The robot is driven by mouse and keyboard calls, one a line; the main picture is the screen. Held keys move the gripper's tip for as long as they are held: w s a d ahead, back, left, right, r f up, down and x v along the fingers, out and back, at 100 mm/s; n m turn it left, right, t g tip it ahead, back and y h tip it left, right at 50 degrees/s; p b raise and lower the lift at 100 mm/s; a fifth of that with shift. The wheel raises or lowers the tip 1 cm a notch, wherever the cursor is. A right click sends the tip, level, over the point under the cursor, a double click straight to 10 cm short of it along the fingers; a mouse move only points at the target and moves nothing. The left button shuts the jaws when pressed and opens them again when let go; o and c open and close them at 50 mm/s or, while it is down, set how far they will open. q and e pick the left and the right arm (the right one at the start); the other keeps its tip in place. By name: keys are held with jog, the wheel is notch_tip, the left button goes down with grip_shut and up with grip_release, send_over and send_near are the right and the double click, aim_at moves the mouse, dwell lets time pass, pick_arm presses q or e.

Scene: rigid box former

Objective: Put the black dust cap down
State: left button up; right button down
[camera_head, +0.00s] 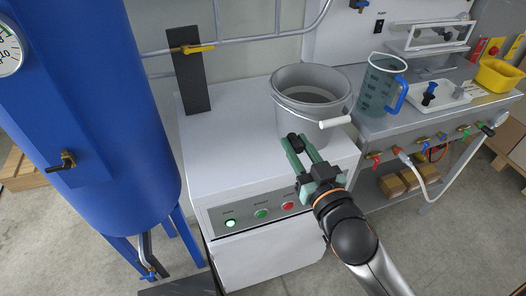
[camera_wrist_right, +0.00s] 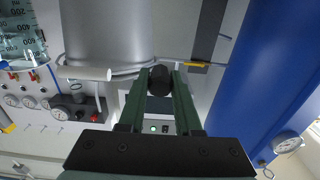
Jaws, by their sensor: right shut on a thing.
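My right gripper (camera_head: 298,146) is shut on the small black dust cap (camera_head: 294,139). The cap sits between the tips of its green fingers, in front of the grey bucket (camera_head: 292,119) and over the top of the white cabinet (camera_head: 240,155). In the right wrist view the dust cap (camera_wrist_right: 160,81) shows as a dark round piece at the fingertips, beside the bucket (camera_wrist_right: 105,30). I cannot tell whether the cap touches the cabinet top. My left gripper is not in view.
The bucket's white handle grip (camera_head: 335,122) juts out close to the right gripper. A blue-handled measuring jug (camera_head: 377,90) stands on the grey bench at right. A blue tank (camera_head: 90,120) fills the left. The cabinet top left of the bucket is clear.

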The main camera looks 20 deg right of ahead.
aim_at(264, 161)
jog(key=w+a+f+b, duration=0.1)
jog(key=w+f, duration=0.1)
jog(key=w, duration=0.1)
jog(key=w+a+f+b, duration=0.1)
jog(key=w+f, duration=0.2)
jog(key=w+a+f+b, duration=0.1)
jog(key=w+f, duration=0.2)
jog(key=shift+w+a+f, duration=0.15)
jog(key=shift+w+a, duration=0.05)
jog(key=shift+a, duration=0.2)
notch_tip(264, 161, down, 3)
jog(key=shift+w+r+b, duration=0.1)
jog(key=shift+r+b, duration=0.1)
jog(key=shift+b, duration=0.3)
jog(key=shift+f, duration=0.35)
jog(key=c, duration=1.1)
grip_release()
jog(key=shift+f, duration=0.1)
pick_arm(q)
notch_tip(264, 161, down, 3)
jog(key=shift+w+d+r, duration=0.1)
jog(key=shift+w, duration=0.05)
pick_arm(e)
jog(key=o, duration=0.5)
